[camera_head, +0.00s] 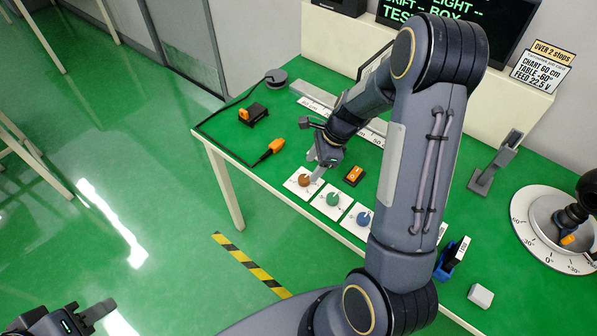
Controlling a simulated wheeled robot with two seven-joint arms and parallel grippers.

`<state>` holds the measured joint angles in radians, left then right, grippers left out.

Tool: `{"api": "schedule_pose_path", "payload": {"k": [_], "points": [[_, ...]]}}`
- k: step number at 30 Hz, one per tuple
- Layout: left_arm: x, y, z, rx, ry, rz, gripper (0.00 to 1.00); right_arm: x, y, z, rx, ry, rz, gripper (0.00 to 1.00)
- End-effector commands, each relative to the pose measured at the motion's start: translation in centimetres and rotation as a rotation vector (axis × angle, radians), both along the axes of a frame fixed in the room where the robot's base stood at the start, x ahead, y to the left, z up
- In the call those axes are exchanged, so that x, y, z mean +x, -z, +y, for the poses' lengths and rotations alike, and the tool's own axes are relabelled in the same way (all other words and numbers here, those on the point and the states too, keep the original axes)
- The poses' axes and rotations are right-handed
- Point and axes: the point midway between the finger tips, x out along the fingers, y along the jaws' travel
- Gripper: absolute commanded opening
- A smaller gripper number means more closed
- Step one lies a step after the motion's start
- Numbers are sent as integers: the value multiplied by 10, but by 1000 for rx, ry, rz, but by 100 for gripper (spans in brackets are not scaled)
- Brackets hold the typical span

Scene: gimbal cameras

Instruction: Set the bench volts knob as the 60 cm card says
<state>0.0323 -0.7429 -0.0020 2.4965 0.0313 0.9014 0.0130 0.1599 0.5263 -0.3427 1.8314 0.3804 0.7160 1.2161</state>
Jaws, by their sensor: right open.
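A card (540,72) at the back right reads "OVER 2 stops", "CHART 60 cm", "TABLE -60°", "FEED 22.5 V". Along the green bench's front edge are a brown-orange knob (304,180), a green knob (333,199) and a blue knob (363,218), each on a white plate. I cannot read which is the volts knob. My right gripper (315,170) is open, pointing down close by the brown-orange knob; whether it touches is unclear. My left gripper (92,314) is low at the left, away from the bench; its jaw opening is unclear.
An orange-handled tool (269,151), a black block with an orange switch (253,114) and an orange rocker switch (354,175) are near the knobs. A round degree dial (526,225) and a white block (480,296) are at the right. My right arm hides the bench's middle.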

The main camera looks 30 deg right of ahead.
Motion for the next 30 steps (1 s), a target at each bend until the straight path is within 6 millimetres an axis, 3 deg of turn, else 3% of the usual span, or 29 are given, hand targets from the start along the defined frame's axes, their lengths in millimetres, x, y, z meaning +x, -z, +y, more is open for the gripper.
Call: {"api": "schedule_pose_path", "payload": {"k": [9, 21, 30], "points": [[0, 0, 0, 0, 0, 0, 36, 6, 44, 17, 2, -2, 3, 54], [0, 0, 0, 0, 0, 0, 36, 8, 51, 20, 1, -3, -1, 53], [0, 0, 0, 0, 0, 0, 36, 8, 51, 20, 1, -3, -1, 13]]}}
